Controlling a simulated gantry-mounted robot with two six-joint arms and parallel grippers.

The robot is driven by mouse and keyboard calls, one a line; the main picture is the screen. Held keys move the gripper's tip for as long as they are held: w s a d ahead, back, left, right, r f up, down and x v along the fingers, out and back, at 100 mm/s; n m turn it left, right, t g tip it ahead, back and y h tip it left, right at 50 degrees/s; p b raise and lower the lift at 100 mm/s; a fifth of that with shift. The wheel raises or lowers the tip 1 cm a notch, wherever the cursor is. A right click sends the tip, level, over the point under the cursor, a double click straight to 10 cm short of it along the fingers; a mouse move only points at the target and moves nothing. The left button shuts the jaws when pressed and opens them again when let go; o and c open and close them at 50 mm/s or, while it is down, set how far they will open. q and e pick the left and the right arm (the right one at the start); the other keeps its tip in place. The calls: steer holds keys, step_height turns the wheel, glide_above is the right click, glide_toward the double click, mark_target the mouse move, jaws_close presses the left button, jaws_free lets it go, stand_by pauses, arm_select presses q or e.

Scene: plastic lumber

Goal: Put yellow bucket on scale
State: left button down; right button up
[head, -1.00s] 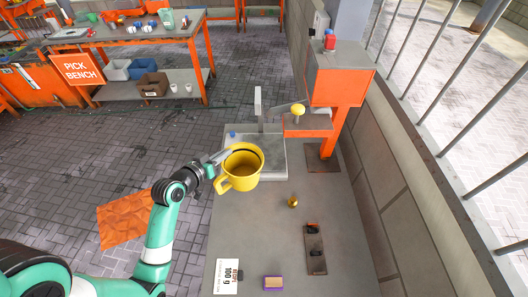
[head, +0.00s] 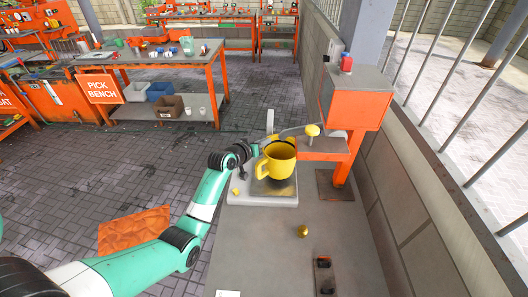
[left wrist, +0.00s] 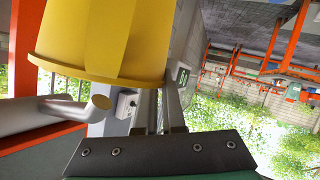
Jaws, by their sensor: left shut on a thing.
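The yellow bucket (head: 278,164), a mug-like pail with a handle on its left side, is upright over the scale (head: 262,201). A dark patch shows on the scale's plate below the bucket. I cannot tell whether its bottom touches the plate. My left gripper (head: 257,149) is shut on the bucket at its left rear rim; its fingertips are partly hidden. In the left wrist view the bucket (left wrist: 110,35) fills the upper left, close to the gripper's fingers (left wrist: 168,108). My right gripper is not in view.
An orange press-like stand (head: 345,110) with a yellow knob (head: 312,130) stands right behind the bucket, its arm very close. A brass weight (head: 303,231) and a dark tray (head: 325,274) lie on the bench's front right. The bench between scale and front edge is mostly clear.

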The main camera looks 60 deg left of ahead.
arm_select(q)
step_height(320, 180, down, 3)
steer(key=shift+f+b, duration=0.2)
steer(key=shift+b, duration=0.35)
steer(key=shift+f, duration=0.1)
steer(key=c, duration=1)
jaws_free()
steer(key=p+v, duration=0.4)
steer(key=v, duration=0.8)
